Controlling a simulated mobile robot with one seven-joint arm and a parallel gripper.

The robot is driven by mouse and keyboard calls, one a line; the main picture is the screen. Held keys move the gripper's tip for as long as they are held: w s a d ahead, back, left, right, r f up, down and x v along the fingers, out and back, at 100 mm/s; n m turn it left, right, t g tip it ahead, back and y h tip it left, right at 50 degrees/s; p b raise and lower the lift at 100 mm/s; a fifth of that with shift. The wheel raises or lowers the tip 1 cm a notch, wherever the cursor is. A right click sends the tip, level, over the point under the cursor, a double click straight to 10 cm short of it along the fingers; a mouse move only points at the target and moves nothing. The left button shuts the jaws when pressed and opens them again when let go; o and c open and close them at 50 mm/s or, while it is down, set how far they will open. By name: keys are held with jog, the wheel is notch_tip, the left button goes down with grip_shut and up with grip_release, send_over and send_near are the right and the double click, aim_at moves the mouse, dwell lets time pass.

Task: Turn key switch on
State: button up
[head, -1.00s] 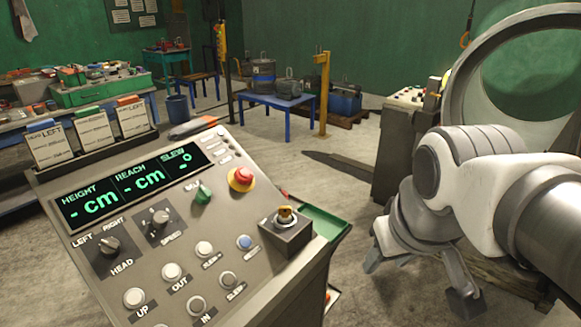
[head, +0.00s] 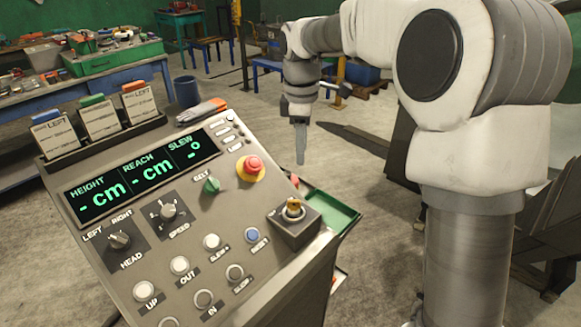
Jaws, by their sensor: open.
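The control panel (head: 205,262) fills the lower left, tilted toward me. A raised grey box (head: 296,232) at its right corner carries a small brass-coloured piece (head: 293,207) that looks like the key switch; which way it is turned is too small to tell. My gripper (head: 300,160) points down beyond the panel's far right edge, above and behind that box in the picture. It is empty and touches nothing that I can see. Its fingers appear edge-on, so the gap between them is hard to make out.
A red stop button (head: 251,167) and green knob (head: 211,185) sit left of the box. The display (head: 140,174) shows dashes. Card holders (head: 100,120) stand along the panel's far edge. A green tray (head: 332,212) is at the panel's right side, with open floor beyond.

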aim_at(294, 201)
jog(key=w+f, duration=0.1)
jog(key=f, duration=0.5)
jog(key=w+a+f+n, duration=0.1)
jog(key=f, duration=0.6)
jog(key=w+f+n+p, duration=0.1)
jog(key=f, duration=0.5)
jog(key=shift+a+f+g, duration=0.2)
jog(key=shift+f+g, duration=0.15)
jog(key=shift+g, duration=0.05)
grip_shut()
